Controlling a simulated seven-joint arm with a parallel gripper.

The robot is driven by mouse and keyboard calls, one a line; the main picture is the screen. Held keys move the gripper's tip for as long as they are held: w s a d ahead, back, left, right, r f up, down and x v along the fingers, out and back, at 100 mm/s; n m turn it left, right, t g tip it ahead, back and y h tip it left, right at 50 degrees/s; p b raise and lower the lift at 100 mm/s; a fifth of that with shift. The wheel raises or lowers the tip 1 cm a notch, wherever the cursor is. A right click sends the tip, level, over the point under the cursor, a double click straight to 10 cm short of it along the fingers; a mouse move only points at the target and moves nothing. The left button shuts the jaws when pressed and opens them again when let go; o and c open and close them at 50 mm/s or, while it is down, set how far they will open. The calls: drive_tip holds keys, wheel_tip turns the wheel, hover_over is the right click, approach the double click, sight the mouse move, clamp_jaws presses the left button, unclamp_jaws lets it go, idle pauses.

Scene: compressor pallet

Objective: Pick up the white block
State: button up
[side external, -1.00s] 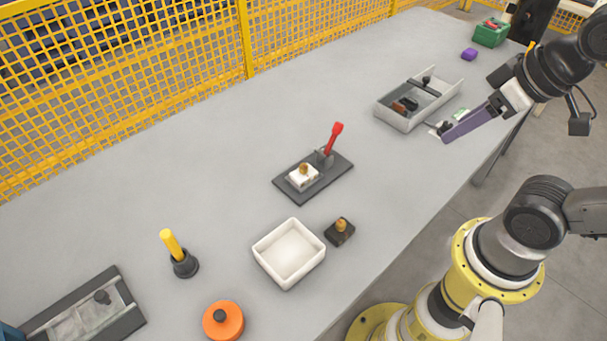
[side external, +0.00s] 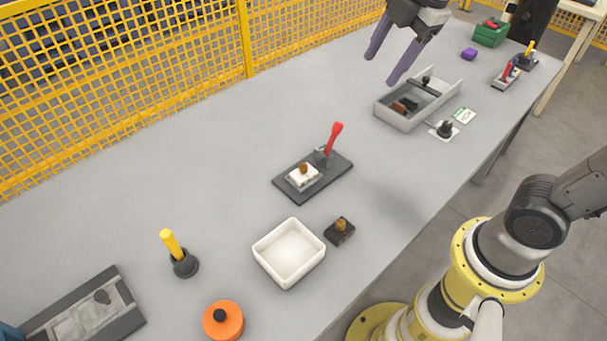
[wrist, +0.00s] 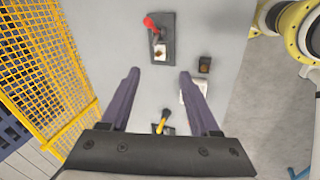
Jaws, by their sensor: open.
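The white block (side external: 303,177) sits on a dark grey plate (side external: 325,182) with a red-handled clamp (side external: 334,139), near the middle of the table. A small brown-gold piece is on top of the block. In the wrist view the block (wrist: 160,51) lies beyond the fingertips, between their lines, below the red handle (wrist: 150,23). My gripper (side external: 385,67) is open and empty, high above the table near the fence. Its two purple fingers are spread wide in the wrist view (wrist: 160,73).
A white open tray (side external: 289,253) and a small dark block with a gold knob (side external: 340,231) stand in front of the plate. A yellow-handled tool (side external: 179,254) and an orange round part (side external: 223,321) are at left. A grey bin (side external: 405,124) stands behind; yellow fencing (side external: 120,90) lines the far edge.

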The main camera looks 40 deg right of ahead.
drive_tip(key=w+a+f+n+g, duration=0.2)
drive_tip(key=w+a+f+n, duration=0.15)
drive_tip(key=w, duration=0.35)
drive_tip(key=n+g, duration=0.2)
hover_over(303, 166)
wheel_tip(303, 166, down, 11)
drive_tip(key=f, duration=0.7)
drive_tip(key=shift+s, duration=0.2)
drive_tip(key=shift+w+f, duration=0.15)
drive_tip(key=shift+f, duration=3)
clamp_jaws()
